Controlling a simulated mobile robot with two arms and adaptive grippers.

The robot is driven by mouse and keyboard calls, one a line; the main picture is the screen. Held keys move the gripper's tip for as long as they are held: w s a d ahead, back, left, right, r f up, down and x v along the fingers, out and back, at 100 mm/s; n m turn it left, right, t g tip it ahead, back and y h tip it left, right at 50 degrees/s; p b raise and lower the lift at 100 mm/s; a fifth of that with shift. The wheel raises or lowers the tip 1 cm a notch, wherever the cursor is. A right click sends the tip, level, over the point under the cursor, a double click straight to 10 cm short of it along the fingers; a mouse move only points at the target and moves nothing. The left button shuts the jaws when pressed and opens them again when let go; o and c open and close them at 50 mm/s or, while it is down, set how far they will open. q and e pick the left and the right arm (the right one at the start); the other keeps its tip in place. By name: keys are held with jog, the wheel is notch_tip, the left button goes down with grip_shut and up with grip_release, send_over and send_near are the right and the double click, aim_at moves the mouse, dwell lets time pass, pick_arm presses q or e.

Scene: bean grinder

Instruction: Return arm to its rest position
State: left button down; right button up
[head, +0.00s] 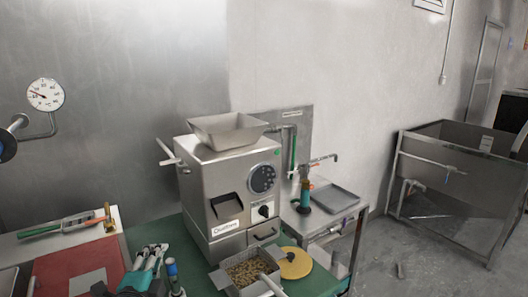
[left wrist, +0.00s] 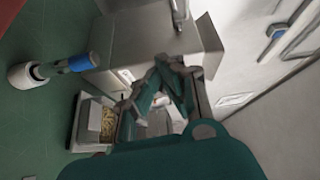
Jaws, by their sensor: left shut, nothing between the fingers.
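My left gripper (head: 146,262) is at the bottom of the head view, low and in front of the steel bean grinder (head: 216,183). Its teal fingers are shut and empty in the left wrist view (left wrist: 165,70). The grinder stands on a green table, with an open hopper (head: 227,130) on top and a dial and a dark recess on its front. A metal container of beans (head: 218,281) sits at the grinder's foot, right of the gripper; the beans (left wrist: 108,121) also show in the left wrist view. My right gripper is not in view.
A yellow round lid (head: 295,263) lies right of the beans. A blue-topped tool (head: 171,268) stands beside the left gripper. A red mat (head: 78,271) and tools lie at left. A side table with a grey tray (head: 335,198) is behind right, and a steel sink (head: 450,170) is beyond open floor.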

pick_arm(q)
jog(key=s+f+n+g, duration=0.7)
jog(key=s+f+n, duration=0.2)
jog(key=s+f, duration=0.55)
jog(key=s+d+f+n+g, duration=0.25)
jog(key=s+f+g, duration=0.2)
jog(key=s, duration=0.45)
jog(key=s+d+f+n+g, duration=0.1)
jog(key=s+f+n+g, duration=0.2)
jog(key=s+f, duration=0.45)
notch_tip(320, 180, down, 24)
jog(key=s+g, duration=0.1)
jog(key=s, duration=0.2)
jog(key=s+a+f+g, duration=0.1)
jog(key=s+a+f, duration=0.2)
jog(key=s+f, duration=1.3)
jog(key=shift+f+h, duration=0.3)
